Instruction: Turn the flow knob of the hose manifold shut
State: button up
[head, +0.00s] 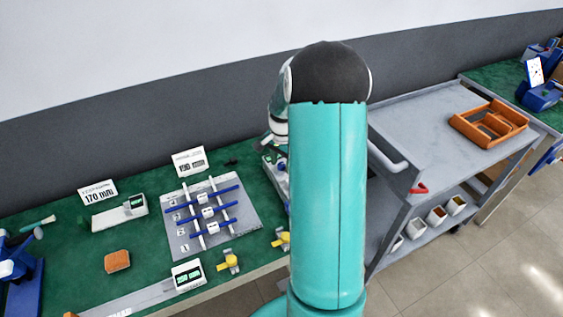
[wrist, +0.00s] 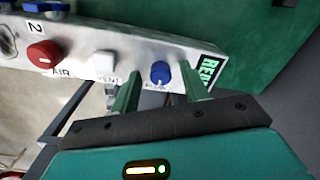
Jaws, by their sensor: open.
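In the wrist view a grey hose manifold (wrist: 135,48) crosses the top, with its end at the right. The flow knob (wrist: 160,72) is small and blue, near that end, with a label partly legible below it. My gripper (wrist: 158,75) is open, with one green finger to each side of the blue knob; I cannot tell whether either touches it. A red round knob (wrist: 43,53) marked AIR and a white square part (wrist: 105,60) marked VENT sit to the left. In the head view my arm hides the gripper and most of that area.
The green bench (head: 75,235) holds a grey board with blue bars (head: 190,235), yellow valves (head: 230,262) and an orange block (head: 117,261). A grey cart (head: 425,120) with an orange tray (head: 488,122) stands right of my arm.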

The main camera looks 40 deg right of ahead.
grip_shut()
jog(key=shift+n, duration=0.5)
jog(key=c, duration=1)
grip_release()
jog(key=n, duration=0.3)
jog(key=shift+n, duration=0.4)
jog(key=c, duration=1)
grip_release()
jog(key=n, duration=0.4)
jog(key=shift+n, duration=0.3)
jog(key=c, duration=1)
grip_release()
jog(key=n, duration=0.4)
jog(key=c, duration=1)
grip_release()
jog(key=shift+n, duration=2.5)
jog(key=c, duration=1)
grip_release()
jog(key=shift+w, duration=0.1)
jog(key=c, duration=1)
grip_release()
